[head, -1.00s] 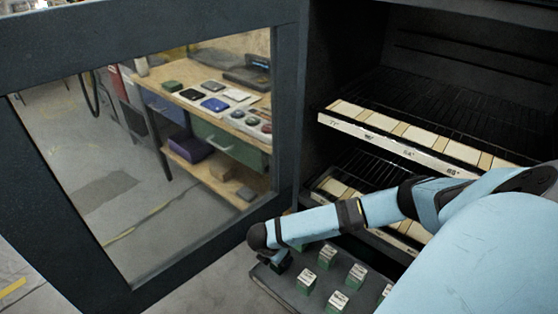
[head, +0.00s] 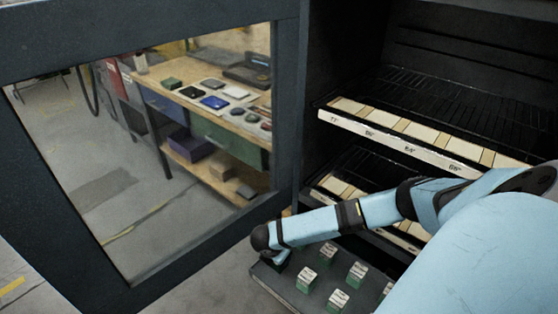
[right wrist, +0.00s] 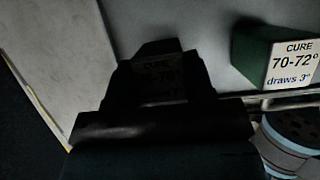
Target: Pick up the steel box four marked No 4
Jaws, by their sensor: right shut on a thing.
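My right gripper (head: 278,257) is low at the left end of a dark tray, below the oven shelves. In the right wrist view the right gripper (right wrist: 160,75) is dark and shut on a small box (right wrist: 160,82), whose shaded label faintly reads CURE; no number on it is readable. Another green box (right wrist: 275,57) stands right of it, with a white label reading CURE 70-72° draws 3°. In the head view several green boxes with pale tops, such as this box (head: 327,252), stand on the tray. No marking No 4 is legible. My left gripper is not in view.
The dark tray (head: 268,280) sits low before the open oven. Wire shelves with labelled fronts (head: 400,149) are above it. A windowed door (head: 286,110) stands open at left, with a workbench (head: 205,125) seen through its glass. Floor left of the tray is clear.

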